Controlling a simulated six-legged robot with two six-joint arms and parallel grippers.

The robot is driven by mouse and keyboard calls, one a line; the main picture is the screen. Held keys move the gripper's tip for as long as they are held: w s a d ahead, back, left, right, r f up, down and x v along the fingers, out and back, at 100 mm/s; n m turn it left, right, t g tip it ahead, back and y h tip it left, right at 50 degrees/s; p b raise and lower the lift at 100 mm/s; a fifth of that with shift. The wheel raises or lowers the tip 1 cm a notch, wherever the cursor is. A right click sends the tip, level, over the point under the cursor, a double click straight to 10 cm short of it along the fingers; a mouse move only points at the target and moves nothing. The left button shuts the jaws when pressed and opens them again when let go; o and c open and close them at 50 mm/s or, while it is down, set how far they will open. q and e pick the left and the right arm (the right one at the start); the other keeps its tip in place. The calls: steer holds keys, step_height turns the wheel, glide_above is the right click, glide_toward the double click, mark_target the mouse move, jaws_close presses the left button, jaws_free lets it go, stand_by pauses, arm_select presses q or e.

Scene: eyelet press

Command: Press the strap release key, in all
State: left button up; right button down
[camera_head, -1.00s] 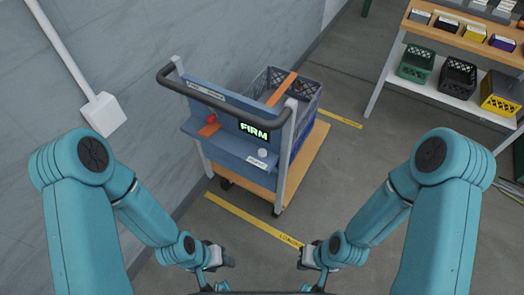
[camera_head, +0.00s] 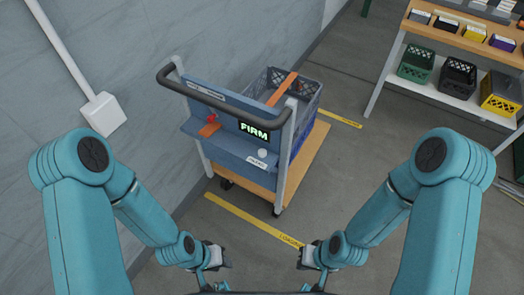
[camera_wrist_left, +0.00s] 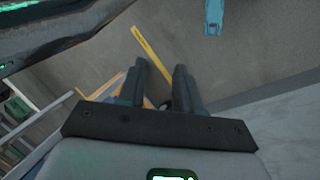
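A blue cart (camera_head: 222,141) with a dark handle bar stands ahead of me, left of centre. The label is too small to read, so I cannot tell which part is the strap release key. An orange strap (camera_head: 282,89) crosses a crate on the cart. My left gripper (camera_wrist_left: 160,68) is open and empty, low and apart from the cart. My right gripper (camera_head: 304,257) is also low and apart; its fingers are unclear.
A wall (camera_head: 130,45) runs along the left. A yellow floor line (camera_head: 240,214) lies in front of the cart. A shelf (camera_head: 440,92) with several bins stands at the right. Floor between is clear.

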arm_select(q)
jaws_close()
stand_by(1.4)
